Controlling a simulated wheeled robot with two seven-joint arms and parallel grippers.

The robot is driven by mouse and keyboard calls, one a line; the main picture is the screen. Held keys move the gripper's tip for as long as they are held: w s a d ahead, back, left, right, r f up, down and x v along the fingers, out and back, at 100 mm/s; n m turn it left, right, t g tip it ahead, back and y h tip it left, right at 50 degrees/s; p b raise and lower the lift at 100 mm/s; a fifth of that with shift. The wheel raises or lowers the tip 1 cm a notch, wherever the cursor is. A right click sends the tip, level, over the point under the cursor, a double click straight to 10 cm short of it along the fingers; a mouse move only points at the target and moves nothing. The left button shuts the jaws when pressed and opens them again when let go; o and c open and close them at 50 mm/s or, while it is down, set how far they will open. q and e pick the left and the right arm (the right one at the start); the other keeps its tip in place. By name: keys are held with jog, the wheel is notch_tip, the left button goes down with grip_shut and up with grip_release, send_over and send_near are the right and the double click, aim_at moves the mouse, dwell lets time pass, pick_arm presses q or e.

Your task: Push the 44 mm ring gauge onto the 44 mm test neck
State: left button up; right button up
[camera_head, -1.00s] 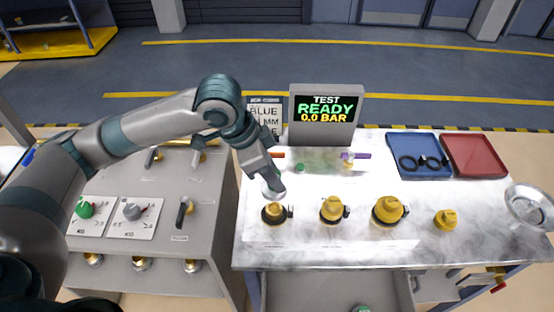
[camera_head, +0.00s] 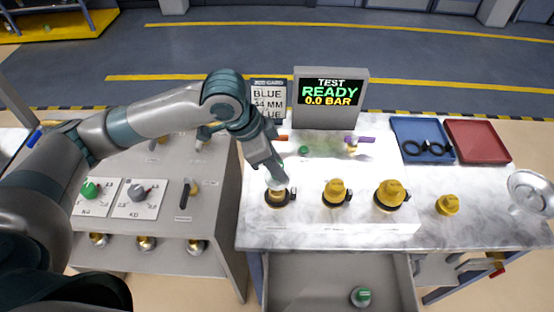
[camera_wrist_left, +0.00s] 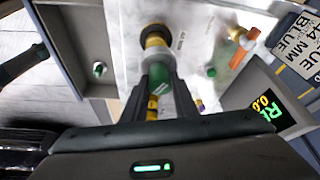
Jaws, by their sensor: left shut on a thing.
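My left gripper (camera_head: 276,185) points down over the leftmost of the yellow-topped fittings (camera_head: 277,197) in the row on the bench. In the left wrist view its fingers (camera_wrist_left: 160,98) are shut on a green piece with pale lettering (camera_wrist_left: 160,80). The green piece lines up with a yellow band (camera_wrist_left: 155,43) and a dark round fitting (camera_wrist_left: 153,32) beyond it. Whether the piece touches the fitting I cannot tell. I cannot tell for sure which piece is the 44 mm ring gauge. My right gripper is not in view.
More yellow-topped fittings (camera_head: 337,192) stand to the right. A blue tray (camera_head: 408,125) holds black rings (camera_head: 437,149); a red tray (camera_head: 477,142) beside it looks empty. A display (camera_head: 331,92) reads READY, 0.0 BAR. An open drawer (camera_head: 300,290) holds a green-topped piece (camera_head: 361,296).

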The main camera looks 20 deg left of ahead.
aim_at(277, 180)
pick_arm(q)
jog(key=shift+f+b, duration=0.45)
jog(key=shift+f, duration=1.1)
jog(key=shift+p, duration=1.7)
dwell(0.9)
jog(key=shift+s+f+b, duration=0.1)
jog(key=shift+f+b, duration=0.35)
jog(key=shift+f, duration=0.85)
dwell(0.5)
jog(key=o, duration=1.2)
jog(key=shift+c, duration=0.2)
jog(key=shift+r, duration=0.1)
jog(key=b+v, duration=0.3)
jog(key=v, duration=1.4)
jog(key=shift+r, duration=0.1)
